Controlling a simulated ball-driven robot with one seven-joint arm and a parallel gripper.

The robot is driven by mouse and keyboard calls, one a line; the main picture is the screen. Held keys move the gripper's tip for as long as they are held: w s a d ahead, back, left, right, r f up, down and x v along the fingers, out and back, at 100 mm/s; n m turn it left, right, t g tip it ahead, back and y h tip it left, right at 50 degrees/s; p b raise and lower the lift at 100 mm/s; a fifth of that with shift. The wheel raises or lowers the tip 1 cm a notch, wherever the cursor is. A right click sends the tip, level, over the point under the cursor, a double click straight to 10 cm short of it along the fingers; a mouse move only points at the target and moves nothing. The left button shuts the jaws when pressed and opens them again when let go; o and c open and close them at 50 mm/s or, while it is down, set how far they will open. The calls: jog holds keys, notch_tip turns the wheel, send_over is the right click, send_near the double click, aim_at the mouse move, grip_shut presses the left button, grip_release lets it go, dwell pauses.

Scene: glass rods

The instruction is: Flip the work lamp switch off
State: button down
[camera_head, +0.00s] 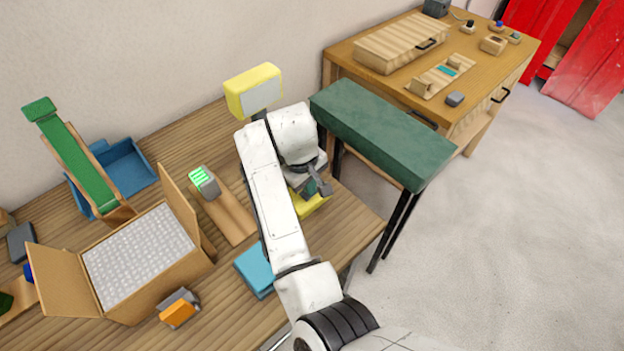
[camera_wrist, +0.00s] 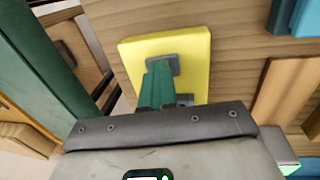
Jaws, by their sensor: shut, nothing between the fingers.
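The work lamp has a yellow head (camera_head: 254,88) with a pale grey panel, standing at the back edge of the wooden table. Its yellow base (camera_head: 312,205) lies on the table below, partly hidden by my arm. The base fills the upper middle of the wrist view (camera_wrist: 195,55). My gripper (camera_head: 321,188) is shut and empty above the base. In the wrist view its green fingers (camera_wrist: 157,84) overlap the base, beside small grey parts. I cannot tell which grey part is the switch, its position, or whether the fingers touch it.
A dark green bench (camera_head: 380,130) stands close to the right. Left on the table are a wooden block with a green-lit device (camera_head: 205,182), a teal block (camera_head: 257,270), an open cardboard box (camera_head: 140,260) and a green ramp (camera_head: 80,165). A wooden desk (camera_head: 480,75) stands behind.

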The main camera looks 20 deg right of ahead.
aim_at(305, 196)
jog(key=shift+s+a+f, duration=0.25)
jog(key=shift+a+f, duration=0.05)
jog(key=shift+f, duration=0.15)
jog(key=shift+r, duration=0.15)
jog(key=shift+r+p, duration=0.25)
jog(key=shift+p, duration=0.15)
jog(key=r+p, duration=0.4)
jog(key=shift+a+r, duration=0.25)
jog(key=shift+r, duration=0.05)
notch_tip(305, 196, up, 9)
jog(key=a+b, duration=0.1)
jog(key=shift+s+a, duration=0.2)
jog(key=shift+a, duration=0.05)
jog(key=shift+r, duration=0.1)
